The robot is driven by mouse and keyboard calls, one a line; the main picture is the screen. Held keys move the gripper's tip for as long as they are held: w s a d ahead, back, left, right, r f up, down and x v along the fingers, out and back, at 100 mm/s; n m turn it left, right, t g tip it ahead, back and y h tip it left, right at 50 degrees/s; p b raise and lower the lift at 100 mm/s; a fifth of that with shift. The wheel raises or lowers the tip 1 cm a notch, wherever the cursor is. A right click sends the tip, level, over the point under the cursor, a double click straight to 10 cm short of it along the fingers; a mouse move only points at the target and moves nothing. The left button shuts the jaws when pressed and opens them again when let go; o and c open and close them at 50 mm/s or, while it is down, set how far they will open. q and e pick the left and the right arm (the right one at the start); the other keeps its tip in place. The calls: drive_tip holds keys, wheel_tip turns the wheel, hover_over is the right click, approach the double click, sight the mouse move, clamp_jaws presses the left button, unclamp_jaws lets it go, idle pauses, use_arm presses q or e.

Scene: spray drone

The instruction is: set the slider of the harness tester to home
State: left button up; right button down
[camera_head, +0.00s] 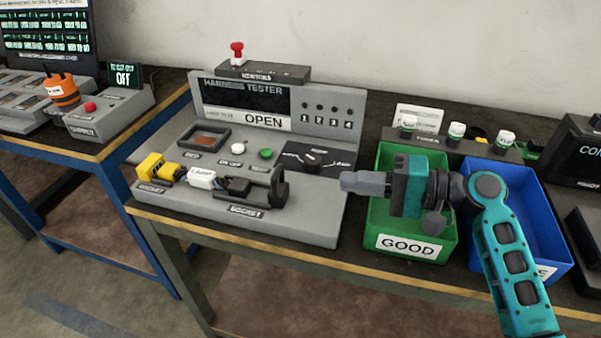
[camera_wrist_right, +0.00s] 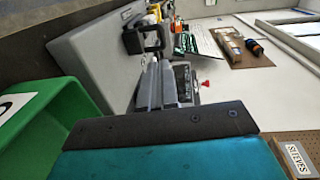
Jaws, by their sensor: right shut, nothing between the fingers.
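The grey harness tester (camera_head: 315,215) stands on the dark bench in the middle of the head view, its display reading OPEN. A black bracket (camera_head: 279,187) stands at the front, beside a white connector (camera_head: 202,177) and yellow connector (camera_head: 150,167). My right gripper (camera_head: 343,182) is shut and empty at the tester's right edge, above the green bin's left side. Its fingers (camera_wrist_right: 150,84) also show in the right wrist view. My left gripper is out of view.
A green GOOD bin (camera_head: 408,246) lies under my right gripper, with a blue bin (camera_head: 540,215) to its right. Behind are several white-capped bottles (camera_head: 456,131). A red-topped device (camera_head: 237,52) sits on top of the tester. A second bench (camera_head: 100,150) is at left.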

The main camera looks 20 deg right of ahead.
sight(280, 171)
drive_tip(key=x, duration=0.9)
drive_tip(key=shift+w+p, duration=0.1)
drive_tip(key=shift+p, duration=0.3)
drive_tip(key=shift+w+a+f, duration=0.1)
drive_tip(key=shift+w+a, duration=0.1)
drive_tip(key=shift+a, duration=0.2)
drive_tip(key=x, duration=0.6)
drive_tip(key=shift+w+a+r, duration=0.2)
drive_tip(key=shift+a+r, duration=0.05)
drive_tip(key=shift+r, duration=0.15)
